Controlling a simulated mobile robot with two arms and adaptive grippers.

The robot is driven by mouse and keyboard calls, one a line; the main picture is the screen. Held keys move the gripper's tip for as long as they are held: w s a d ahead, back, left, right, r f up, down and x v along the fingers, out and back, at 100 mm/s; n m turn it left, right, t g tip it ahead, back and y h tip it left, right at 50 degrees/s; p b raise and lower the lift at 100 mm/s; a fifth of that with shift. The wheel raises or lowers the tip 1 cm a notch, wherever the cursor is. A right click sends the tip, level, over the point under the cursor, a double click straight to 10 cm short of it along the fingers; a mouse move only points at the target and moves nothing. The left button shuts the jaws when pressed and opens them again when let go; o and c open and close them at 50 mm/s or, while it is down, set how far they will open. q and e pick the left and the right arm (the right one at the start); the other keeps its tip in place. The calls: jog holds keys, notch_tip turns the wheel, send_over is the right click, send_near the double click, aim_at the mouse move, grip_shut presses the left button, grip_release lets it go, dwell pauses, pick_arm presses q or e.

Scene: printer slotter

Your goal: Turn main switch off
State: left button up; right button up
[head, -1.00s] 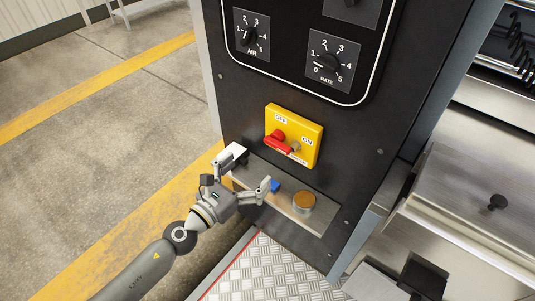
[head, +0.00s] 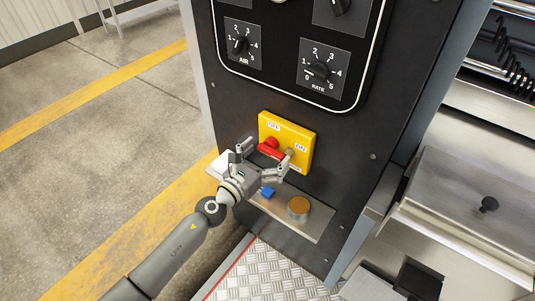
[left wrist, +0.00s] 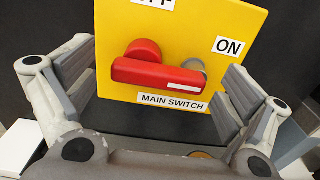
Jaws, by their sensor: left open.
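The main switch is a yellow box (head: 303,142) on the black panel, with OFF at its upper left and ON at its right. Its red handle (head: 269,149) shows close up in the left wrist view (left wrist: 155,74), lying nearly level with its white-marked end towards the ON side. My left gripper (head: 262,157) is open in front of the box. In the left wrist view its two fingers (left wrist: 158,92) stand on either side of the handle, apart from it. My right gripper is not in view.
Below the switch a metal plate carries a blue button (head: 267,191) and an orange round button (head: 299,206). Above are the AIR dial (head: 240,46) and RATE dial (head: 318,72). A metal tread plate (head: 270,276) lies below, and open floor is at left.

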pick_arm(q)
jog(key=shift+c, duration=0.5)
jog(key=c, duration=0.9)
jog(key=shift+n, duration=0.3)
jog(key=shift+a+r+n+p, duration=0.1)
jog(key=shift+r+n+p, duration=0.2)
jog(key=shift+n, duration=0.7)
jog(key=n, duration=0.2)
jog(key=n+p, duration=0.1)
jog(key=n, duration=0.3)
jog(key=shift+w+a+r+p, duration=0.2)
jog(key=shift+a+r+p, duration=0.05)
jog(key=shift+r+p, duration=0.05)
jog(key=n, duration=0.2)
jog(key=n+p, duration=0.1)
jog(key=n, duration=0.2)
jog(key=shift+w+a+r+n, duration=0.15)
jog(key=shift+w+a+n, duration=0.1)
jog(key=shift+a+n, duration=0.1)
jog(key=shift+w+a+n+p, duration=0.1)
jog(key=shift+n+p, duration=0.3)
jog(key=shift+n, duration=0.5)
jog(key=shift+w+a+n+p, duration=0.1)
jog(key=shift+n+p, duration=0.25)
jog(key=shift+n, duration=0.5)
